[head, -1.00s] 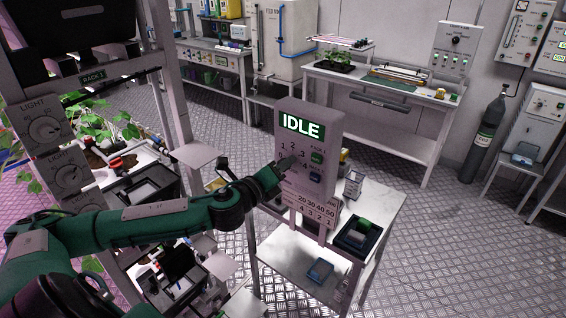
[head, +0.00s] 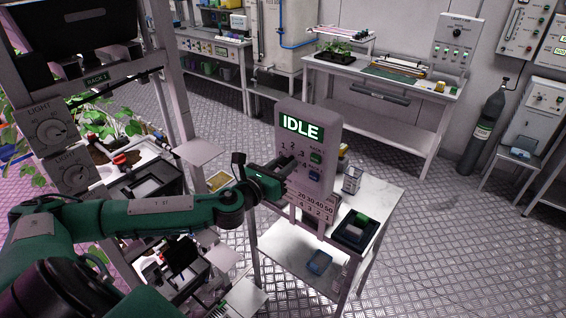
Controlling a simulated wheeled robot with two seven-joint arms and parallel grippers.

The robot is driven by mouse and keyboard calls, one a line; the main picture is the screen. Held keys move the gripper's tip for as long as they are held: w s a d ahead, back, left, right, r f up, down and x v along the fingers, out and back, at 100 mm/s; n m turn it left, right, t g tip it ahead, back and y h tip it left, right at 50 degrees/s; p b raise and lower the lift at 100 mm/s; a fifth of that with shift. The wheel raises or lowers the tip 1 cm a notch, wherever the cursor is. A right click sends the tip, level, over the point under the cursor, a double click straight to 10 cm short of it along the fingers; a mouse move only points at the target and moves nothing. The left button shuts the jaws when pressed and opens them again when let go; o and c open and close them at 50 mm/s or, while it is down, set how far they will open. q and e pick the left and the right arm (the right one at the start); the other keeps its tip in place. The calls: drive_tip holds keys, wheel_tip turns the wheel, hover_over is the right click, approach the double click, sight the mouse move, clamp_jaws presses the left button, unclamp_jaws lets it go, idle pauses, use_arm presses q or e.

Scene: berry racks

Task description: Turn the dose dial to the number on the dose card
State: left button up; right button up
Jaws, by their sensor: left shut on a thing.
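The grey dosing box (head: 330,133) stands upright on a small white table, with a green screen (head: 302,127) reading IDLE. Numbers, including 1, 2, 3 and 4, are printed around the dose dial, which my gripper mostly hides. My left gripper (head: 287,166) is at the front of the box, shut on the dial. I cannot read the dial's pointer. A plate (head: 318,206) low on the box shows 20 30 40 60 above 4 3 2 1. My right gripper is not in view.
Two buttons, green (head: 316,157) and blue (head: 314,173), sit right of the dial. A dark tray with a green-topped item (head: 357,227) is on the white table (head: 383,197). Rack 1 (head: 97,79) stands close on the left. The floor to the right is open.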

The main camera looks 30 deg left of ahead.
use_arm(q)
drive_tip(key=shift+f+m, duration=0.15)
drive_tip(key=shift+m, duration=0.25)
drive_tip(key=o, duration=1)
drive_tip(key=shift+c, duration=0.2)
drive_tip(key=s+a+b, duration=0.1)
drive_tip(key=s+b, duration=0.4)
drive_tip(key=s, duration=0.8)
drive_tip(key=shift+s, duration=0.4)
drive_tip(key=shift+a, duration=0.1)
